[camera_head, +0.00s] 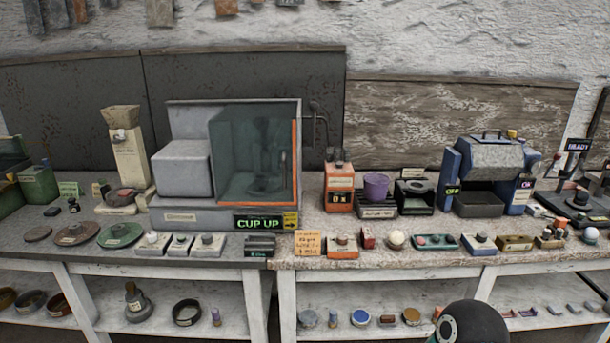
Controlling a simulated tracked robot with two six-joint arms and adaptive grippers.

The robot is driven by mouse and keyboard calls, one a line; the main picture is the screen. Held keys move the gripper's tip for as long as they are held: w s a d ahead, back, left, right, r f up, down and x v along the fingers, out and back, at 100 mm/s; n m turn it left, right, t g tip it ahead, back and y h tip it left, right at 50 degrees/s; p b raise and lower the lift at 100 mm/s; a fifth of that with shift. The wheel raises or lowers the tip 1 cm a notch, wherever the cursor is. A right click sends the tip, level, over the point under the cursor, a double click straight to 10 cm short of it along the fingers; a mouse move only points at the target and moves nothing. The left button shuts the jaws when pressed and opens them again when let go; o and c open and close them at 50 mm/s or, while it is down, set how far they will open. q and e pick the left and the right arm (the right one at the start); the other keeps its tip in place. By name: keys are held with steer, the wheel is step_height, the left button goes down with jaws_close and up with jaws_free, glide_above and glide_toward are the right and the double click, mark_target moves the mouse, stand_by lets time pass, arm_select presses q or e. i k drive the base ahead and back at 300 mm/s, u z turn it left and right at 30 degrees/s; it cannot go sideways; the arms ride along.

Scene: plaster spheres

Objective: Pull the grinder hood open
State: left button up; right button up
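The grinder is a grey machine (182,170) on the back of the left worktop. Its hood (232,165) is a see-through teal box with an orange strip along its right edge. A small upright handle (283,163) shows near that strip. The hood appears closed over a dark spindle and a round base, which are dim behind the panel. A sign reading CUP UP (258,222) is on the grey base below it. Neither gripper is in view. A dark rounded part, probably mine, shows at the bottom right of centre.
Grey blocks (180,245) and round discs (119,235) line the worktop's front edge. An orange box (339,190) and a purple cup (376,186) stand right of the grinder. A blue-grey machine (490,160) stands farther right. Bowls and small items fill the shelf below.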

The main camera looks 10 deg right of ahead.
mark_target(241, 112)
steer(key=u, duration=0.15)
steer(key=i, duration=0.85)
steer(key=z, duration=0.05)
